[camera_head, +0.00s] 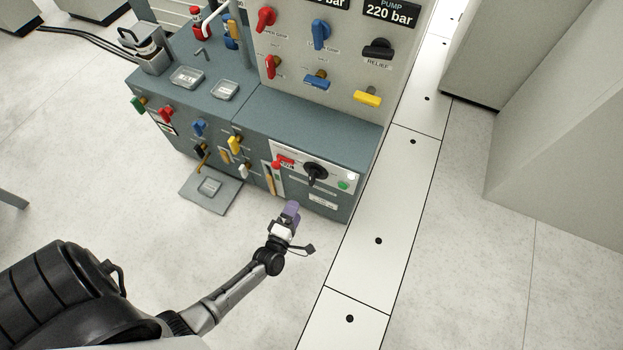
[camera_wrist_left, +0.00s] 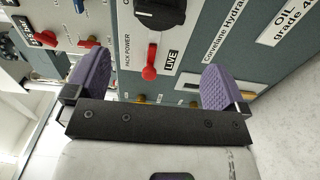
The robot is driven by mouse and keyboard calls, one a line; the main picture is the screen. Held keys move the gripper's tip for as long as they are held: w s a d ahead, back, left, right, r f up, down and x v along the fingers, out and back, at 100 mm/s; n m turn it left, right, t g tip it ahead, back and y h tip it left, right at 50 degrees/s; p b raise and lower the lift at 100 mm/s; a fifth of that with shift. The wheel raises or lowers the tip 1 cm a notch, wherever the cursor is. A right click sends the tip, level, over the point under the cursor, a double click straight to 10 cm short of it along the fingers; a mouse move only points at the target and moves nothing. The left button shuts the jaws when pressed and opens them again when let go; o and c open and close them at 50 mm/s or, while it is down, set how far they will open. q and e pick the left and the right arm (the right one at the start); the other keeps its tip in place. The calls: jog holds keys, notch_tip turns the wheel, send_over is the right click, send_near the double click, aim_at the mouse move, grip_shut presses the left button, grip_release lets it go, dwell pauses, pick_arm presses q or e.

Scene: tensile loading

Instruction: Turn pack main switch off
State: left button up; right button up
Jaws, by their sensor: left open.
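A black rotary knob (camera_head: 315,173) sits on a white panel (camera_head: 326,166) at the right end of the grey-blue console front. A red lever (camera_head: 277,164) is just left of it. In the left wrist view the knob (camera_wrist_left: 160,12) is partly cut off at the top edge. The red lever (camera_wrist_left: 150,66) there sits beside the labels PACK POWER and LIVE. My left gripper (camera_head: 291,209) is in front of and below the panel, apart from it. In its wrist view the purple fingers (camera_wrist_left: 152,80) are wide apart with nothing between them. My right gripper is not in view.
Several coloured valve handles, such as a yellow one (camera_head: 234,144), stick out of the console to the left. A yellow-handled lever (camera_head: 270,180) is close to the gripper. A foot plate (camera_head: 210,200) lies on the floor.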

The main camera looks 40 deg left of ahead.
aim_at(310, 182)
pick_arm(q)
jog(key=b+x, duration=0.4)
jog(key=x, duration=0.8)
jog(key=shift+w+f, duration=0.15)
jog(key=shift+w, duration=0.05)
jog(key=shift+w+a+b, duration=0.25)
jog(key=shift+w+b, duration=0.05)
jog(key=shift+w, duration=0.25)
jog(key=shift+c, duration=0.3)
jog(key=c, duration=0.7)
